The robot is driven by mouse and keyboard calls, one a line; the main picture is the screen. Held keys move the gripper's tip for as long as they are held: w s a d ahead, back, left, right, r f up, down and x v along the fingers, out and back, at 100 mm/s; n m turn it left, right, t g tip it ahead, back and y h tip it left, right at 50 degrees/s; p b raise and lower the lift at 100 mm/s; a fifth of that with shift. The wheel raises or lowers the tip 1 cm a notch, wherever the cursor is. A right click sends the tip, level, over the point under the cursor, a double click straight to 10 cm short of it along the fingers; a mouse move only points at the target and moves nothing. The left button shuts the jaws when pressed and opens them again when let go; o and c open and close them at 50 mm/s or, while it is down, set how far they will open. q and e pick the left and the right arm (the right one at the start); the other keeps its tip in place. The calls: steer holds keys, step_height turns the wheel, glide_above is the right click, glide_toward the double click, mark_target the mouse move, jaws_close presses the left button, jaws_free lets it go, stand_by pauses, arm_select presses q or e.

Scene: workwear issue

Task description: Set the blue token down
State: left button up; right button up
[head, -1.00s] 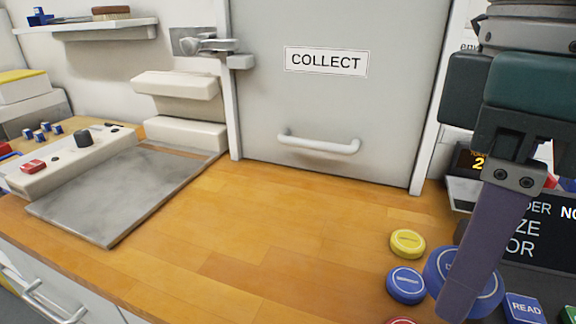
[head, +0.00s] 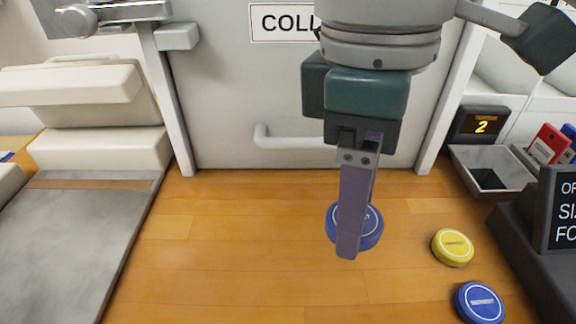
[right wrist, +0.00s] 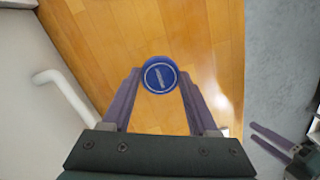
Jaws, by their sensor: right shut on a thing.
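My right gripper (head: 347,250) hangs over the wooden counter in front of the grey COLLECT door. It is shut on a blue token (head: 372,228), partly hidden behind a finger in the head view. In the right wrist view the blue token (right wrist: 160,74) shows whole, between the tips of my right gripper (right wrist: 160,80). It appears held above the counter; the gap is hard to judge. My left gripper (right wrist: 270,142) shows at the lower right of the right wrist view, its two fingers apart and nothing visible between them.
A yellow token (head: 452,247) and another blue token (head: 480,302) lie on the counter (head: 230,260) to the right. A grey slab (head: 70,240) is at left. A grey tray (head: 490,175) and a dark sign (head: 545,230) stand at right. The counter's middle is clear.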

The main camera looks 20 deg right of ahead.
mark_target(338, 281)
step_height(338, 281, down, 10)
steer(key=shift+r+b, duration=0.15)
steer(key=shift+b, duration=0.7)
steer(key=shift+w+f, duration=0.1)
steer(key=shift+f, duration=0.2)
steer(key=shift+f, duration=0.1)
steer(key=o, duration=1.3)
